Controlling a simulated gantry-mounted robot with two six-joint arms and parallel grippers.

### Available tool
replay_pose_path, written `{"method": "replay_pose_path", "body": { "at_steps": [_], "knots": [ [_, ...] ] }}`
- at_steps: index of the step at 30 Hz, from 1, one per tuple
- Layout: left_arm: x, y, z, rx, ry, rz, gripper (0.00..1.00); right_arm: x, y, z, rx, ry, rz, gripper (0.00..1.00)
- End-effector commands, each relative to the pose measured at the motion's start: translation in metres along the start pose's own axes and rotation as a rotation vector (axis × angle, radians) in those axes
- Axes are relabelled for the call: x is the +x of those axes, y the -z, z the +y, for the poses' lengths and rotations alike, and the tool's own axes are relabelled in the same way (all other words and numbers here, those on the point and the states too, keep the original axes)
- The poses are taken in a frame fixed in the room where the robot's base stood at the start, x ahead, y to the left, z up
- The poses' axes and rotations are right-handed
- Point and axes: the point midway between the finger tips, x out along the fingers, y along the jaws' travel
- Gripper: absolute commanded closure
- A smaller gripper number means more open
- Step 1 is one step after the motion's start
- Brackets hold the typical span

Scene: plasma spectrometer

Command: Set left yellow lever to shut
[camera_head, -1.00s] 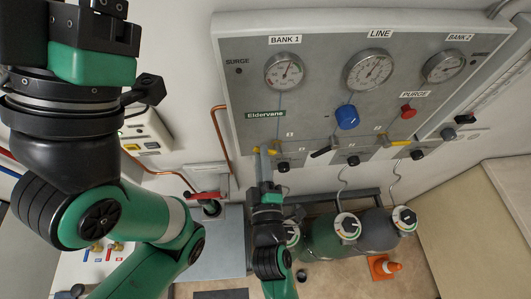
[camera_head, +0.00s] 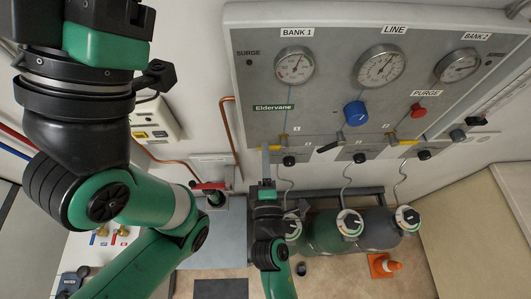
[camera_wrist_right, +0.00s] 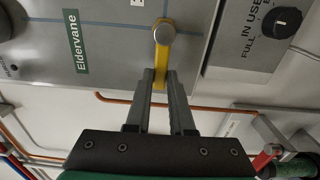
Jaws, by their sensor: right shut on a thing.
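The left yellow lever (camera_wrist_right: 161,68) is on the grey panel below the green Eldervane label. In the right wrist view it runs down from its round grey pivot, and its lower end lies between my right fingers. My right gripper (camera_wrist_right: 160,90) is shut on the lever; it also shows in the head view (camera_head: 266,150), at the panel's lower left edge. There only a small yellow part of the lever (camera_head: 283,139) shows beside the fingers. My left arm fills the left of the head view; its fingers do not show.
A black lever (camera_head: 328,147) and another yellow lever (camera_head: 404,143) sit further right on the panel. A blue knob (camera_head: 355,113) and a red knob (camera_head: 418,111) are above them. Gas cylinders (camera_head: 328,232) stand below. A copper pipe (camera_head: 228,125) runs beside the panel.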

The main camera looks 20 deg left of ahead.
Motion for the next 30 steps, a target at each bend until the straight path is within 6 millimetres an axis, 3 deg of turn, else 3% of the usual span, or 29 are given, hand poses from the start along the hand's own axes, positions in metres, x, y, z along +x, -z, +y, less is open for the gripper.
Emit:
{"method": "replay_pose_path", "body": {
  "at_steps": [8,9,13,23,26,30],
  "knots": [
    [0.000,0.000,0.000,0.000,0.000,0.000,0.50,0.000,0.000,0.000,-0.004,0.000,0.000,1.00],
    [0.000,0.000,0.000,0.000,0.000,0.000,0.50,0.000,0.000,0.000,-0.004,0.000,0.000,0.74],
    [0.000,0.000,0.000,0.000,0.000,0.000,0.50,0.000,0.000,0.000,-0.003,0.000,0.000,0.50],
    [0.000,0.000,0.000,0.000,0.000,0.000,0.50,-0.002,0.000,0.000,-0.001,0.000,0.000,0.49],
    [0.002,0.001,0.000,0.000,0.000,0.000,0.50,-0.011,0.000,0.000,-0.001,0.001,0.000,0.49],
    [0.003,0.003,0.000,0.000,0.000,0.000,0.50,-0.040,0.001,-0.001,0.000,0.002,0.002,0.49]
  ]
}}
